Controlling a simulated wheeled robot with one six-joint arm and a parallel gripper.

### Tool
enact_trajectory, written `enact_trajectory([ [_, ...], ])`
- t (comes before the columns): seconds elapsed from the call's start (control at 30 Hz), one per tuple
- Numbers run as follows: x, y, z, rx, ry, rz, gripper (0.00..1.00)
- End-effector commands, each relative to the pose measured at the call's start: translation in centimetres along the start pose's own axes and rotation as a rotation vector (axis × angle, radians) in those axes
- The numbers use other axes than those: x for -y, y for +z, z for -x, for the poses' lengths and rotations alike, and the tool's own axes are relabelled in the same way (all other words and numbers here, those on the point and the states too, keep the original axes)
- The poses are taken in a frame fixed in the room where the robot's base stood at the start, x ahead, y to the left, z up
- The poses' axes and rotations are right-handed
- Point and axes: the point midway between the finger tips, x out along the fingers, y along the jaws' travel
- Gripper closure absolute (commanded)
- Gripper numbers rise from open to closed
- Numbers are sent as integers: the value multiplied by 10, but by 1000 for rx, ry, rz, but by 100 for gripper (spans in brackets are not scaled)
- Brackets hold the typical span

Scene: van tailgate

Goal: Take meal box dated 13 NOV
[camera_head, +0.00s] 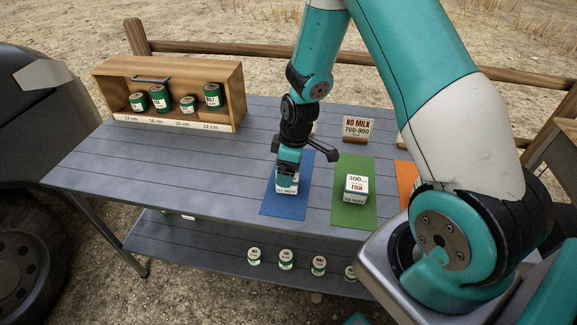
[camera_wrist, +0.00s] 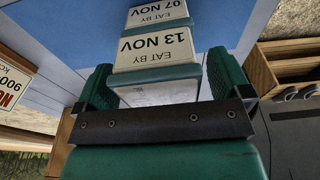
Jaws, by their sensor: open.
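The meal box dated 13 NOV (camera_wrist: 158,52) shows its date label and pale top in the wrist view. A box dated 07 NOV (camera_wrist: 160,14) adjoins it, seemingly beneath it in a stack. My gripper (camera_wrist: 165,85) is open, with one teal finger on each side of the 13 NOV box; whether they touch it I cannot tell. In the head view my gripper (camera_head: 288,172) points down over the blue mat (camera_head: 284,208). It hides most of the boxes there; only a white label strip (camera_head: 286,190) shows below the fingers.
A fish meal box (camera_head: 355,188) stands on the green mat (camera_head: 345,218) to the right, near my gripper. Behind is a NO MILK sign (camera_head: 356,129); an orange mat (camera_head: 404,180) lies farther right. A wooden crate (camera_head: 236,112) with several cans stands left.

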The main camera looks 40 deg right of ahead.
Motion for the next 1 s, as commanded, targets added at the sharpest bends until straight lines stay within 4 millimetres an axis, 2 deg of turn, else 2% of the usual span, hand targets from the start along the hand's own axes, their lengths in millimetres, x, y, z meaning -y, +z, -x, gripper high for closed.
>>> enact_trajectory([
  [0.03,0,0,0,0,0,0,4],
  [0.2,0,0,0,0,0,0,43],
  [0.3,0,0,0,0,0,0,62],
  [0.57,0,0,1,0,0,0,62],
  [0.73,0,-2,12,-2,2,0,62],
  [0.87,-1,-6,35,-4,5,1,62],
  [1.0,-2,-13,77,-6,8,1,62],
])
